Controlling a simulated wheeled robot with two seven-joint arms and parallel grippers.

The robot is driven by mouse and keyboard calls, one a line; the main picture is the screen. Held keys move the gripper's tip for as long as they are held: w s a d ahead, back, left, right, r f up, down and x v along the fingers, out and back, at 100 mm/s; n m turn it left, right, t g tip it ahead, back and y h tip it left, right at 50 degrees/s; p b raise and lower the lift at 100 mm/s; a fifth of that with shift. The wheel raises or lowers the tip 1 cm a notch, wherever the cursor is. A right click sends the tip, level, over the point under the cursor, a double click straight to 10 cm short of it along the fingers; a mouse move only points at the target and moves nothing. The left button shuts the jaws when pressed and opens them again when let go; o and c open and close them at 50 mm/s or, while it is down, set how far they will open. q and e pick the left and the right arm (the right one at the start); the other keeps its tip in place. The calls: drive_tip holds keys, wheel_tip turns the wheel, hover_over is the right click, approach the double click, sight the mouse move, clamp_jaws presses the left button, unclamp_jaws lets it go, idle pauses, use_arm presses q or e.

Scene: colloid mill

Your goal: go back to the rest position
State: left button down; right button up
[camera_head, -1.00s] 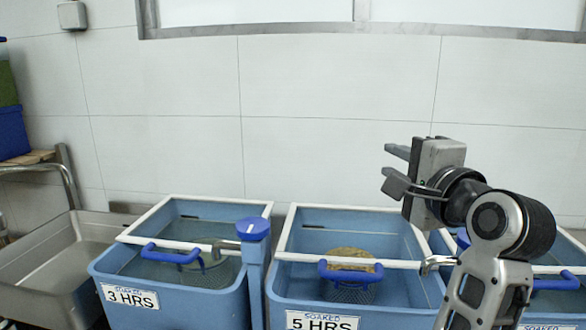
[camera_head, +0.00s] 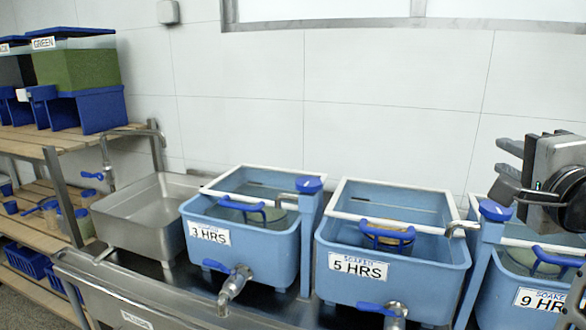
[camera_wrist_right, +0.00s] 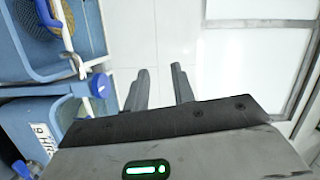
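My right gripper (camera_head: 507,172) is at the right edge of the head view, raised above the 9 HRS tub (camera_head: 535,270) and in front of the wall. In the right wrist view its two fingers (camera_wrist_right: 160,85) stand apart with nothing between them, so it is open and empty. My left gripper is in neither view.
Blue soaking tubs labelled 3 HRS (camera_head: 212,237) and 5 HRS (camera_head: 357,267) stand on a metal counter (camera_head: 140,292), with taps in front. A steel sink (camera_head: 150,215) is left of them. A wooden shelf (camera_head: 60,140) with a green-filled container (camera_head: 75,68) stands at far left.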

drive_tip(key=s+d+r+n+h, duration=0.2)
drive_tip(key=s+d+r+h, duration=0.4)
drive_tip(key=d, duration=0.4)
drive_tip(key=w+a+f+n+g+y, duration=0.15)
drive_tip(key=w+f+n, duration=0.25)
drive_tip(key=f, duration=0.6)
drive_tip(key=w+a+f+n+g+y, duration=0.1)
drive_tip(key=w+a+f+n+y, duration=0.3)
drive_tip(key=f, duration=0.6)
drive_tip(key=s+a+f+n+g, duration=0.15)
drive_tip(key=f+n, duration=0.25)
drive_tip(key=f, duration=0.5)
drive_tip(key=s+a+f+n+g, duration=0.1)
drive_tip(key=s+f+n, duration=0.2)
drive_tip(key=f, duration=0.5)
drive_tip(key=s+a+f+n+g+y, duration=0.2)
drive_tip(key=s+a+f+n, duration=0.2)
drive_tip(key=s+f, duration=0.55)
drive_tip(key=s+a+f+n+g+y, duration=0.2)
drive_tip(key=s+a+f+n, duration=0.1)
drive_tip(key=s+f, duration=0.65)
drive_tip(key=w+a+m+t, duration=0.1)
drive_tip(key=a+m, duration=0.3)
drive_tip(key=a, duration=0.6)
drive_tip(key=shift+w+m, duration=0.25)
drive_tip(key=shift+m, duration=0.05)
